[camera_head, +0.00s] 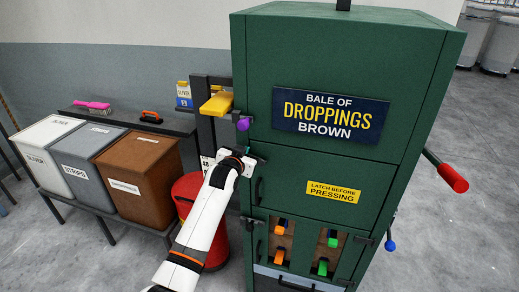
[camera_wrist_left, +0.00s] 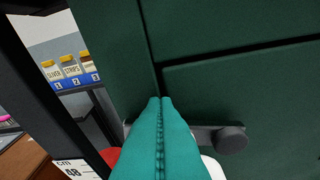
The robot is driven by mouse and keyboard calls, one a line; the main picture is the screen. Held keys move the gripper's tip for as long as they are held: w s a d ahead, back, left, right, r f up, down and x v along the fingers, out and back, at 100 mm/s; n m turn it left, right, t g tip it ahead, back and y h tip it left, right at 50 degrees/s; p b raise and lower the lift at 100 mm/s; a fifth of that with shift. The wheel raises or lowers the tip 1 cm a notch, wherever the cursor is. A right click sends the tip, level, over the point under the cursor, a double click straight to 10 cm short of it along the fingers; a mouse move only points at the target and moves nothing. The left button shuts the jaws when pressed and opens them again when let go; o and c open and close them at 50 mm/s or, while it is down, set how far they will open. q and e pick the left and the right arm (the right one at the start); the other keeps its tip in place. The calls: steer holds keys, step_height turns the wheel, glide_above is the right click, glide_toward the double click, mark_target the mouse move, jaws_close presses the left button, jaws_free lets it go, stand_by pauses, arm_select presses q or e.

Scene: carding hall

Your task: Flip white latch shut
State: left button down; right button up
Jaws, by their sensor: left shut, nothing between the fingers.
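The dark green press cabinet (camera_head: 345,60) fills the middle of the head view. My left gripper (camera_head: 250,153) is at its left front edge, beside the line between the upper and middle doors. In the left wrist view its teal fingers (camera_wrist_left: 160,105) are shut and empty, pointing at the door edge. A grey bar with a round knob (camera_wrist_left: 232,139) lies across the door just behind the fingertips. A white rounded part (camera_wrist_left: 213,168), perhaps the white latch, shows below the bar, right of the fingers and partly hidden by them. I cannot tell whether the fingers touch it. My right gripper is out of view.
White, grey and brown bins (camera_head: 137,175) stand at left. A red-ended lever (camera_head: 452,178) sticks out at right.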

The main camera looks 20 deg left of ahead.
arm_select(q)
steer(key=shift+a+f, duration=0.25)
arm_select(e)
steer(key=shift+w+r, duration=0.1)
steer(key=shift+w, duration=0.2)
arm_select(q)
steer(key=shift+s, duration=0.1)
steer(key=shift+f, duration=0.1)
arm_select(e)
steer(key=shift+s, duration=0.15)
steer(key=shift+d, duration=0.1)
